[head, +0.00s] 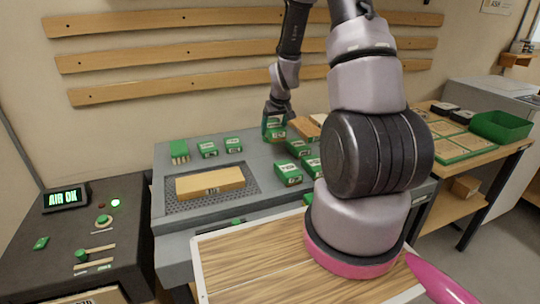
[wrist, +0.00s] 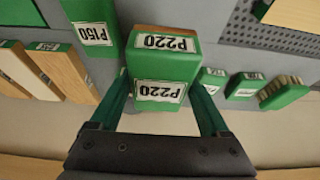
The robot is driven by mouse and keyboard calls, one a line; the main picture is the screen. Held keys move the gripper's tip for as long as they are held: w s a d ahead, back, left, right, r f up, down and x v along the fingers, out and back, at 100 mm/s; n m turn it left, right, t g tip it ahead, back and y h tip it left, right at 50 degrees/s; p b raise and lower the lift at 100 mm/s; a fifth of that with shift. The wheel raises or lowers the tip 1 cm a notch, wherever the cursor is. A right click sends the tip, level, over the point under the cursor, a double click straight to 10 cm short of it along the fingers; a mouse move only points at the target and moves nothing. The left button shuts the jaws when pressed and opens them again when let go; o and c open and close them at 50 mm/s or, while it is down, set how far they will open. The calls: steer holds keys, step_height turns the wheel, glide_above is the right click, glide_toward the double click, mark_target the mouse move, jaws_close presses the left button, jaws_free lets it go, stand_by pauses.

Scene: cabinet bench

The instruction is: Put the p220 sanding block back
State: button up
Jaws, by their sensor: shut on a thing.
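The P220 sanding block (wrist: 163,60) is green with white P220 labels and a brown face along one edge. My gripper (wrist: 161,88) is shut on it, with one finger on each side in the wrist view. In the head view my gripper (head: 275,126) is at the back of the grey bench, with the green block (head: 274,133) at its tip. Whether the block touches the bench surface I cannot tell. A green P150 block (wrist: 92,25) lies beside it in the wrist view.
Several green blocks (head: 288,172) stand on the bench right of centre. Two small green blocks (head: 207,149) and a green brush (head: 179,150) are at the back left. A wooden board (head: 210,182) lies on the perforated mat (head: 180,206). A green bin (head: 500,126) is far right.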

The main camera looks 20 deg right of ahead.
mark_target(272, 156)
step_height(272, 156, down, 10)
steer(key=shift+r, duration=0.2)
stand_by(0.3)
steer(key=o, duration=1.2)
steer(key=shift+f, duration=0.15)
steer(key=shift+c, duration=0.2)
